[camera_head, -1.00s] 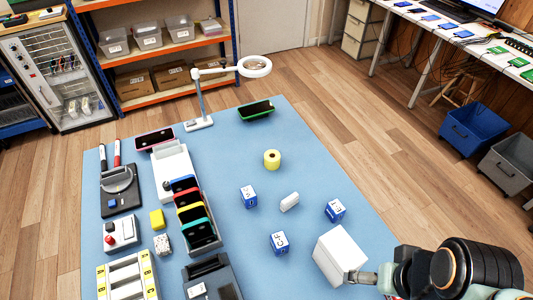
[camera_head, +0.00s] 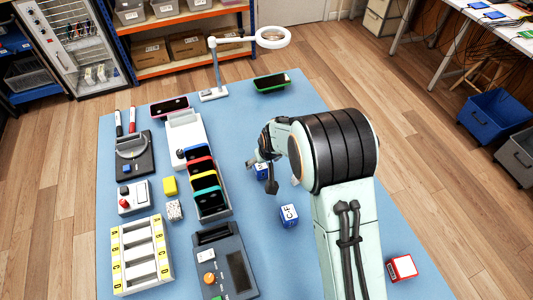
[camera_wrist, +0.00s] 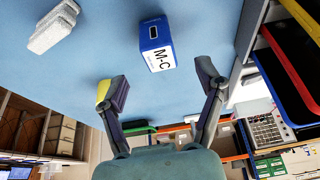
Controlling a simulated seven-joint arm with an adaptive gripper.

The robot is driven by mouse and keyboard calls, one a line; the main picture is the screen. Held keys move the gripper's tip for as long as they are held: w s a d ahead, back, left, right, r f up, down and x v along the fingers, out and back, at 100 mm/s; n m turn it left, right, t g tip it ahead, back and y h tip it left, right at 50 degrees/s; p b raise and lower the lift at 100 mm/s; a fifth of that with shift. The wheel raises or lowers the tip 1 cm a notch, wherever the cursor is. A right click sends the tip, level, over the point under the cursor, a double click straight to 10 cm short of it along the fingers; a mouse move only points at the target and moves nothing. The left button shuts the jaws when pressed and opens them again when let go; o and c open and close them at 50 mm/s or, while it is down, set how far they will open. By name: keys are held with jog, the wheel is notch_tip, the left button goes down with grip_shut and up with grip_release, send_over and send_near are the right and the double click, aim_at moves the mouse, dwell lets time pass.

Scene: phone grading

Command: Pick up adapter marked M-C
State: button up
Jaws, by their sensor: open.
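The adapter marked M-C (camera_wrist: 157,45) is a small blue block with a white label. In the head view the adapter (camera_head: 262,172) is partly hidden by my gripper (camera_head: 262,177). My gripper is open and empty in the wrist view (camera_wrist: 163,84), its two fingers spread wide.
A rack of coloured phones (camera_head: 207,186) stands left of my gripper. A white piece (camera_wrist: 52,27) lies on the mat. A yellow roll (camera_wrist: 103,90) shows partly behind my left finger. A red-and-white box (camera_head: 402,268) is at the right. My arm hides much of the mat's right side.

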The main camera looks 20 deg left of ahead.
aim_at(261, 166)
jog(key=x, duration=0.6)
jog(key=shift+w+f, duration=0.1)
jog(key=shift+w, duration=0.05)
jog(key=c, duration=1.1)
